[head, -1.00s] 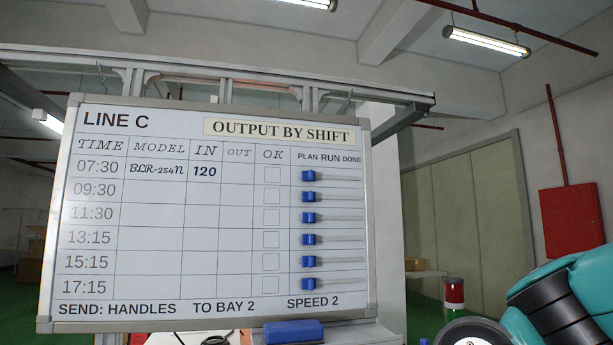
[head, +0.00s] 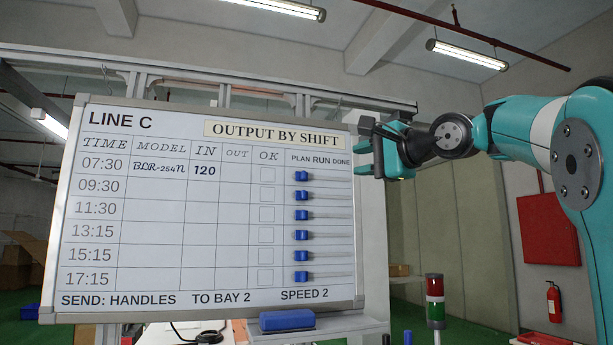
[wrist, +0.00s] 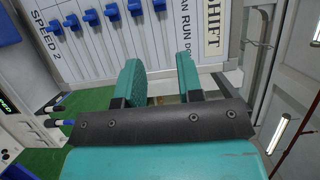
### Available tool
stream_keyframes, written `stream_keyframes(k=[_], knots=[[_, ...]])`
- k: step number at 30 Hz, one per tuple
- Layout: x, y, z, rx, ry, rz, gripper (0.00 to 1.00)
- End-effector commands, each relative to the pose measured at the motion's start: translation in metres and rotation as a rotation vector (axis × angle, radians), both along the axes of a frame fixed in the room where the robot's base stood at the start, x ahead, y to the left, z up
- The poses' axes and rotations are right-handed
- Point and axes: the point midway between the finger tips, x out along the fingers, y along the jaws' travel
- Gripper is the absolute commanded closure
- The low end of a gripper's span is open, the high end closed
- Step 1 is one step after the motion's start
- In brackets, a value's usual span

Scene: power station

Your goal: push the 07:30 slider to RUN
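The whiteboard (head: 130,230) headed LINE C faces me, with a column of blue sliders at its right side under PLAN, RUN, DONE. The 07:30 slider (head: 301,176) is at the left end of its track, under PLAN. In the wrist view the 07:30 slider (wrist: 160,4) is cut by the top edge, nearest the RUN label. My gripper (head: 369,150) is just right of the board's right edge, at about the height of the top row, apart from the slider. In the wrist view my gripper's (wrist: 160,80) teal fingers are apart with nothing between them.
The other sliders, such as the 09:30 one (head: 301,196), also sit under PLAN. A blue eraser (head: 287,320) lies at the board's lower edge. A red and green signal light (head: 435,298) stands lower right. A metal frame (head: 180,75) runs behind the board.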

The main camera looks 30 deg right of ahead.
Motion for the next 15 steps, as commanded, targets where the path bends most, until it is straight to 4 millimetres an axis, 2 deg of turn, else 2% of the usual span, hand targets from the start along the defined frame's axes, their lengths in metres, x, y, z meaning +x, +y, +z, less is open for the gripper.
stream_keyframes(k=[3, 15], knots=[[0.019, 0.007, 0.001, 0.0, 0.004, 0.011, 0.66], [0.109, 0.014, 0.002, 0.0, 0.007, 0.004, 0.66]])
